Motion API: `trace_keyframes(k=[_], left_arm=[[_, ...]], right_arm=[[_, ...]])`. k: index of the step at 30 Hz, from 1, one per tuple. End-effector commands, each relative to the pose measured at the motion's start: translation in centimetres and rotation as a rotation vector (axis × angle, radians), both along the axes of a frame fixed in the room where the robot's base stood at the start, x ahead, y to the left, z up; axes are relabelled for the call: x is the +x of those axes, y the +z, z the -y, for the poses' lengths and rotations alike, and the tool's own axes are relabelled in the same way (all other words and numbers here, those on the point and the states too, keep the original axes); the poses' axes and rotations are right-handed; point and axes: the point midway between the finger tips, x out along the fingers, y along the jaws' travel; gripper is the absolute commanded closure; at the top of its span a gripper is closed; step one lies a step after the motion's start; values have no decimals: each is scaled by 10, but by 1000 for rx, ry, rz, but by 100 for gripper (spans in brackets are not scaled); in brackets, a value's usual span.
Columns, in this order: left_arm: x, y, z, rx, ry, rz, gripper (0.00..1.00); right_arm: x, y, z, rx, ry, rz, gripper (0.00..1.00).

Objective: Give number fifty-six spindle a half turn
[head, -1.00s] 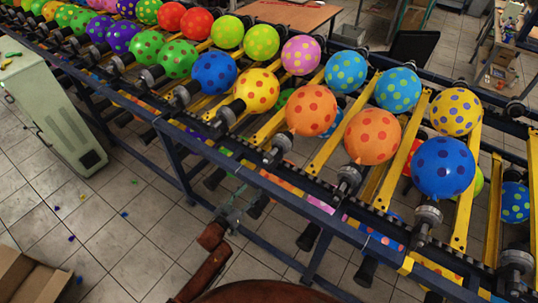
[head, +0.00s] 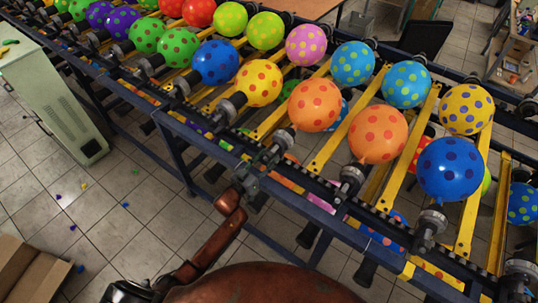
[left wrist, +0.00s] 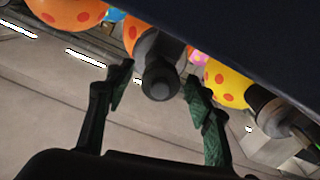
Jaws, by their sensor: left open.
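Spindles with dark ends stick out along the near rail of the balloon machine. No number is readable on any of them. My left gripper (head: 258,165) is at the near rail, at the spindle (head: 282,142) below an orange dotted balloon (head: 315,105). In the left wrist view my left gripper (left wrist: 157,88) is open, its two green-black fingers on either side of a dark round spindle end (left wrist: 159,80). I cannot tell whether the fingers touch it. My right gripper is not in view.
A neighbouring spindle (head: 228,108) carries a yellow dotted balloon (head: 258,82); another (head: 350,180) stands to the right. The blue rail (head: 270,190) runs along the near side. A green cabinet (head: 55,100) and a cardboard box (head: 28,270) stand at left.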

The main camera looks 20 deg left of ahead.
Motion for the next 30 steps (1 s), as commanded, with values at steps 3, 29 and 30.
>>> trace_keyframes(k=[3, 29, 30], left_arm=[[12, 0, 4, 0, 1, 0, 51], [18, -1, 4, 0, 5, -1, 84], [18, -1, 4, 0, 5, -1, 86]], right_arm=[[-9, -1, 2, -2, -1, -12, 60], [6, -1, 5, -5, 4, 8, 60], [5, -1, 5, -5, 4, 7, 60]])
